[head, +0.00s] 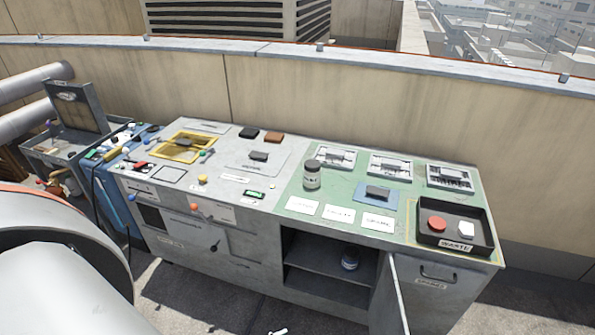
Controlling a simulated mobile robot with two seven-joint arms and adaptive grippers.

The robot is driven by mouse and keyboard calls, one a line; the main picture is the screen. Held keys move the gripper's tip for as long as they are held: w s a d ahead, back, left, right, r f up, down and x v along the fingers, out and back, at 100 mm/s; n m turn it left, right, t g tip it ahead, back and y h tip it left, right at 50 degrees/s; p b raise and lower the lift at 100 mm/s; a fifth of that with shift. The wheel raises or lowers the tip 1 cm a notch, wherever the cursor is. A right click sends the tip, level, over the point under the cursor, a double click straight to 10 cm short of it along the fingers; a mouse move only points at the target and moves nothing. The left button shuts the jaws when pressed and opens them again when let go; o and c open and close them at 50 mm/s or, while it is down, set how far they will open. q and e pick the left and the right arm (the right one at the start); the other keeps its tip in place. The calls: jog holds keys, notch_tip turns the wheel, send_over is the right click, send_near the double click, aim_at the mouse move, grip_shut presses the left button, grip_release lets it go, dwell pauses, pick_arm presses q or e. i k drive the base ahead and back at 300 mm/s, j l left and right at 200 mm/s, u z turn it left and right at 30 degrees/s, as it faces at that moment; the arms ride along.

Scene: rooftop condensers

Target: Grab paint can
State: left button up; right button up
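A large white part of my own body fills the lower left.
The cabinet door (391,297) stands open, sticking out at the right of the opening. The bench top (232,172) holds several parts, cards and a black waste tray (457,248). A blue toolbox stand (110,160) is at the left; a wall (400,120) runs behind.

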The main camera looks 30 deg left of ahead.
aim_at(312, 169)
jog(key=j, duration=0.5)
jog(key=i+j, duration=0.1)
jog(key=j, duration=0.35)
jog(key=i+j+u, duration=0.1)
jog(key=i+j, duration=0.55)
